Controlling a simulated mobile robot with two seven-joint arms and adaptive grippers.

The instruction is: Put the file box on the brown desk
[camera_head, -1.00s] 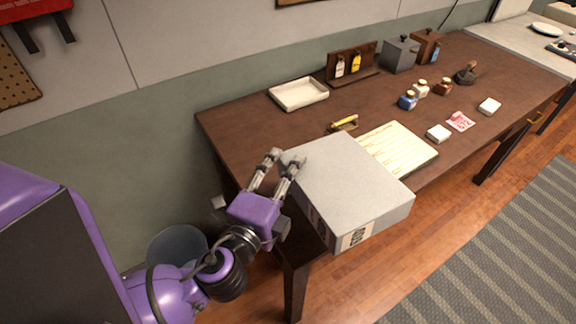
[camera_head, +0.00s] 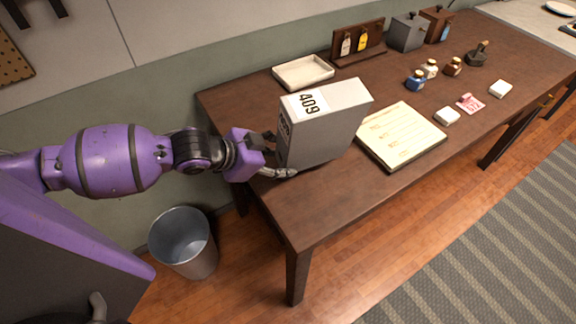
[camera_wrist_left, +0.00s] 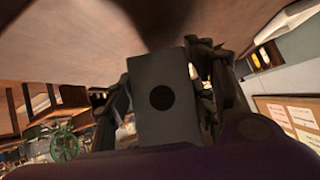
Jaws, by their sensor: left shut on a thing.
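The grey file box (camera_head: 330,135) with a white "409" label stands about upright over the left part of the brown desk (camera_head: 300,205). Its bottom looks at or very near the desk top; I cannot tell whether it touches. My left gripper (camera_head: 278,156) is shut on the box from its left side, low down. In the left wrist view the box's narrow grey face (camera_wrist_left: 163,120), with a round black hole, sits between the fingers. The box hides part of the desk behind it. My right gripper is not in view.
A paper pad (camera_head: 400,135) lies right of the box. A white tray (camera_head: 303,72) is behind it. Small bottles (camera_head: 416,80) and grey and brown boxes (camera_head: 407,32) stand farther right. A metal bin (camera_head: 183,242) is on the floor. The desk's front left is clear.

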